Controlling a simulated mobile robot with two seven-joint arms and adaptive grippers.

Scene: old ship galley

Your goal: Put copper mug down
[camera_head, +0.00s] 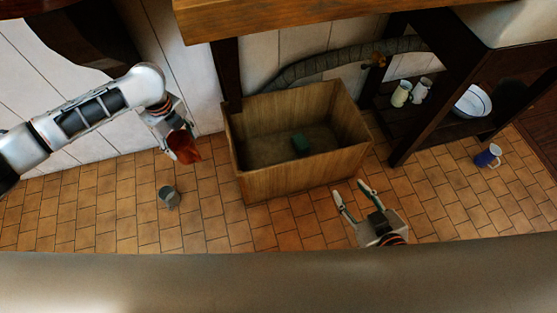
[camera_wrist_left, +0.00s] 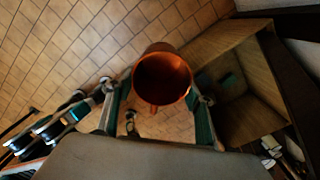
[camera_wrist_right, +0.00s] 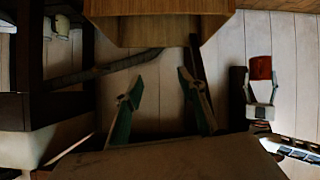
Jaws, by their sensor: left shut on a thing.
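The copper mug (camera_head: 184,147) is in my left gripper (camera_head: 176,134), to the left of the wooden crate in the head view. In the left wrist view the copper mug (camera_wrist_left: 162,78) sits between the two fingers of my left gripper (camera_wrist_left: 158,105), its dark opening facing the camera. It also shows small and reddish in the right wrist view (camera_wrist_right: 260,68). The gripper is shut on it and holds it above the tiled floor. My right gripper (camera_head: 352,192) is open and empty, in front of the crate's right corner.
The open wooden crate (camera_head: 290,182) holds a small green block (camera_head: 300,144). A grey mug (camera_head: 168,196) is on the floor at left, a blue mug (camera_head: 488,156) at right. A dark shelf holds two pale mugs (camera_head: 401,94) and a white bowl (camera_head: 472,102). Floor tiles between are clear.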

